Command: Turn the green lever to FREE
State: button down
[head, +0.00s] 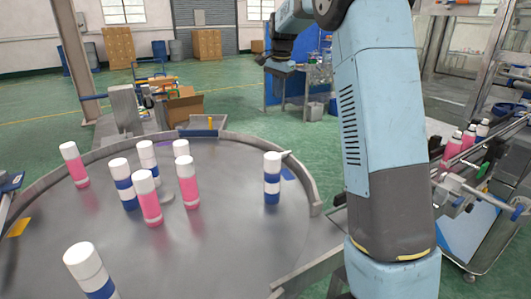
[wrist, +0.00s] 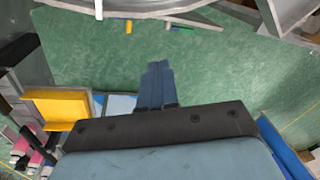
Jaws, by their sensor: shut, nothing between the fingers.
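A small green piece (head: 483,170) shows among the metal fittings beside the bottle rail at the right of the head view. It may be the green lever, but it is too small to read its setting, and I see no FREE label. In the wrist view, my gripper (wrist: 155,66) is shut and empty, its two fingers together over bare green floor. It touches nothing there. The green piece is not clearly visible in the wrist view. In the head view, my arm rises at the right and bends over to the left at the top, well away from the green piece.
A round metal table (head: 235,240) with several pink and blue-banded bottles fills the left foreground. Bottles also stand on the rail (head: 452,182) at the right. A yellow block (wrist: 55,107) lies left of my gripper. Floor (wrist: 230,75) is clear ahead.

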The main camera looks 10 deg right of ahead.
jog(key=w+a+f+m+g, duration=0.2)
jog(key=w+f+m, duration=0.2)
jog(key=w+f, duration=1.4)
jog(key=f, duration=1)
jog(key=s+f, duration=0.1)
jog(key=f, duration=0.4)
jog(key=shift+d+f, duration=0.2)
jog(key=shift+d, duration=0.2)
jog(key=shift+w+a, duration=0.1)
jog(key=shift+a, duration=0.05)
